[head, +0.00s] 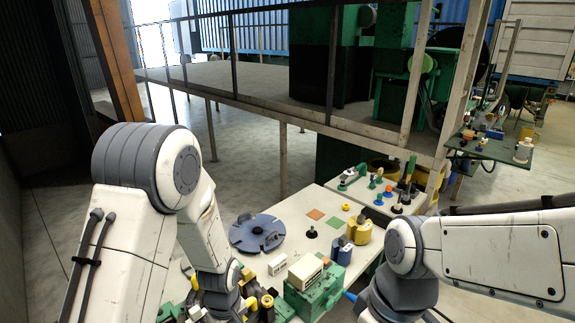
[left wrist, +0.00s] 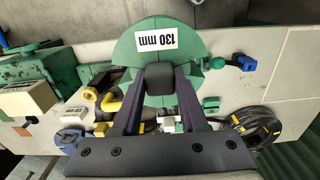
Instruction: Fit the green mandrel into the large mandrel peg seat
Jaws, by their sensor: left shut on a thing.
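The green mandrel (left wrist: 208,48) is a round, segmented green piece with a white "130 mm" label and a dark central knob. In the left wrist view my left gripper (left wrist: 158,80) is shut on that knob, a finger on each side. The mandrel hides part of the table below it. In the head view my left wrist is at the bottom, and its fingers and the mandrel cannot be made out. A blue-grey round plate (head: 258,233) with raised blocks lies on the table; I cannot tell whether it holds the large mandrel peg seat. My right gripper's fingers are outside the views.
The pale table (head: 300,208) carries a green machine block (head: 318,291), a white box (head: 278,264), a yellow piece (head: 359,230) and several small parts at the far end. A black hose coil (left wrist: 257,126) shows in the left wrist view. A railing (head: 283,160) stands behind.

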